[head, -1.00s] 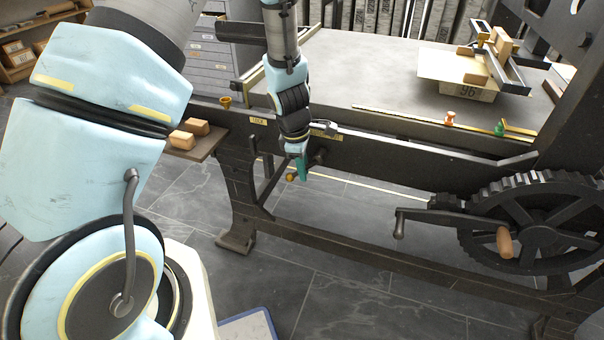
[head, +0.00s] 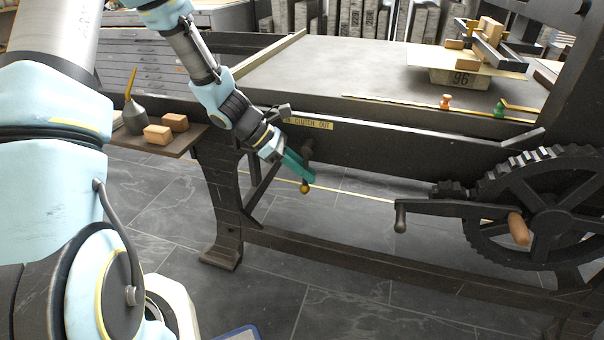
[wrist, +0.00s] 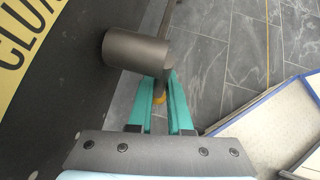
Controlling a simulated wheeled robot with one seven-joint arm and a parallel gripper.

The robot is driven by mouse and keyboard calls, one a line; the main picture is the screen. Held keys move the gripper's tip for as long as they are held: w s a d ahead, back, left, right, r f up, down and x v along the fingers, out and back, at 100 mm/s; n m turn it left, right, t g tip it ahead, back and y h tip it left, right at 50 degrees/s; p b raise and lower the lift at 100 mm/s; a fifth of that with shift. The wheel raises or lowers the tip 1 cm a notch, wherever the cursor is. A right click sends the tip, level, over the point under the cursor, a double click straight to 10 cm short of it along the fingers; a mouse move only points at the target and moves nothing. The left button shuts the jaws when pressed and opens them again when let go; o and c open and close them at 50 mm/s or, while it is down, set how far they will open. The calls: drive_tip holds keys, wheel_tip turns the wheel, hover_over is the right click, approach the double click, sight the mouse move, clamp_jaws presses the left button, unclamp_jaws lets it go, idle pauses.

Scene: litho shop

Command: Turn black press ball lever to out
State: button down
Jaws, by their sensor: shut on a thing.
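The black lever (head: 307,157) hangs almost straight down from its pivot on the side rail of the press, with a yellow ball (head: 304,189) at its lower end. A yellow plate lettered "CLUTCH OUT" (head: 312,124) sits above it; the plate's left end is partly hidden by my arm. My gripper (head: 309,179), with green fingers, reaches in from the upper left and is shut on the lever just above the ball. In the wrist view, the dark round pivot hub (wrist: 135,50) covers part of the lever, and the ball (wrist: 159,99) shows between the fingers (wrist: 160,92).
A geared wheel (head: 550,215) with a crank handle stands at the right. A side shelf (head: 150,138) with wooden blocks and an oil can is at the left. The press bed (head: 370,70) lies above the rail. Open floor lies below the lever.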

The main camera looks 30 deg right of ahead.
drive_tip(key=shift+s+d, duration=0.1)
idle(0.5)
drive_tip(key=c, duration=0.8)
unclamp_jaws()
drive_tip(key=shift+c, duration=0.2)
drive_tip(key=p+v, duration=0.1)
drive_tip(key=v, duration=0.9)
drive_tip(key=shift+w+a+p, duration=0.35)
drive_tip(key=shift+a+p, duration=0.05)
